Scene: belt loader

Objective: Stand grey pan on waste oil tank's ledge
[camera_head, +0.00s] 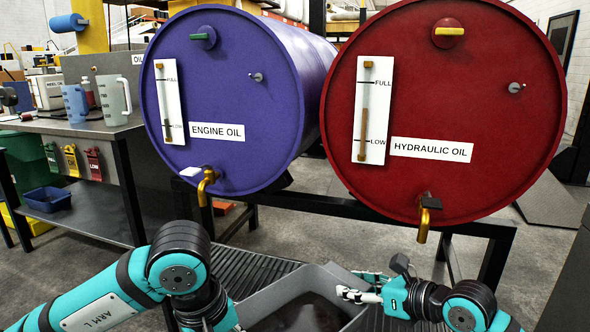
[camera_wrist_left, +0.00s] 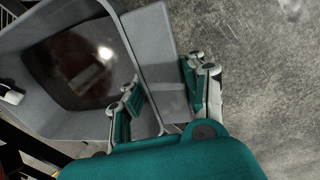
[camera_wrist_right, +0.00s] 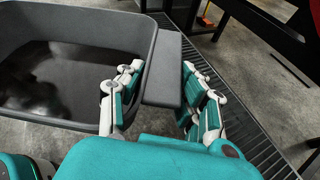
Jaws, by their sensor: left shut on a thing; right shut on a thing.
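The grey pan (camera_head: 283,289) is at the bottom centre of the head view, below the drums, cut off by the frame edge. A dark, shiny surface shows inside it. My right gripper (camera_head: 358,285) is shut on the pan's right-hand end; in the right wrist view its fingers (camera_wrist_right: 160,78) straddle the wall and flat lip (camera_wrist_right: 165,65). My left gripper is mostly out of the head view; in the left wrist view its fingers (camera_wrist_left: 165,85) straddle the pan's other end (camera_wrist_left: 175,45). No tank marked waste oil, and no ledge of it, can be made out.
A blue engine oil drum (camera_head: 240,85) and a red hydraulic oil drum (camera_head: 470,105) lie on a black stand (camera_head: 330,207), their taps facing me. A roller conveyor (camera_head: 245,265) runs below. A bench (camera_head: 110,125) with jugs stands left. Open floor lies right.

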